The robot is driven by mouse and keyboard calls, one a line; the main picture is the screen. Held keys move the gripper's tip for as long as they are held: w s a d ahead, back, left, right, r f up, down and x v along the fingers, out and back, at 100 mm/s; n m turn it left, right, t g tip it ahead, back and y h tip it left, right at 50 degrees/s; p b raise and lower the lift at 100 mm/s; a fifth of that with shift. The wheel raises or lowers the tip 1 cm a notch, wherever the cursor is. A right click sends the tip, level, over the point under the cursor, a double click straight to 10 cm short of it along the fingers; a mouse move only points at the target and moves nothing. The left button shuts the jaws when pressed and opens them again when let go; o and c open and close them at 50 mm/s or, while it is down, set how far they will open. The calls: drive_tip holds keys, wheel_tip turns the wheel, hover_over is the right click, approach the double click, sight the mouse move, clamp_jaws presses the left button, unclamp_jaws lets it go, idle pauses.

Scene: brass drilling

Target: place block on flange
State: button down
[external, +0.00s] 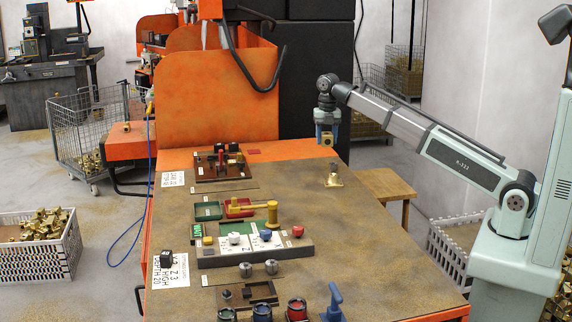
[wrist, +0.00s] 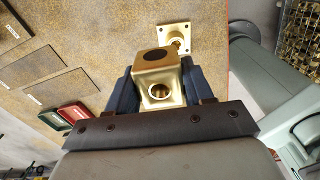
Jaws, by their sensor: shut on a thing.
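My gripper (external: 326,124) is shut on a brass block (external: 327,139) and holds it in the air above the right part of the table. In the wrist view, the block (wrist: 157,72) sits between the two dark fingers of my gripper (wrist: 158,86). It has a dark round spot on its upper face and a round hole in the face toward the camera. The brass flange (external: 333,180) stands upright on the table below the block, apart from it. In the wrist view, the flange's square plate (wrist: 167,29) shows beyond the block, which partly covers its post.
The brown table (external: 375,225) is bare around the flange. To the left are a grey fixture box (external: 255,250), a brass hammer-like piece (external: 255,207) and green and red trays (external: 208,211). Several cups and a blue handle (external: 334,302) stand at the front edge.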

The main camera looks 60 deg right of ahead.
sight(334, 174)
drive_tip(key=shift+n, duration=0.8)
drive_tip(key=shift+s+f, duration=0.6)
drive_tip(key=shift+f, duration=1.2)
drive_tip(key=shift+s+f, duration=0.6)
drive_tip(key=shift+f, duration=1.15)
drive_tip(key=shift+s+f, duration=0.6)
drive_tip(key=shift+f, duration=1.2)
drive_tip(key=shift+f, duration=0.2)
drive_tip(key=shift+c, duration=2.2)
unclamp_jaws()
drive_tip(key=shift+r, duration=0.1)
wheel_tip(334, 174, up, 12)
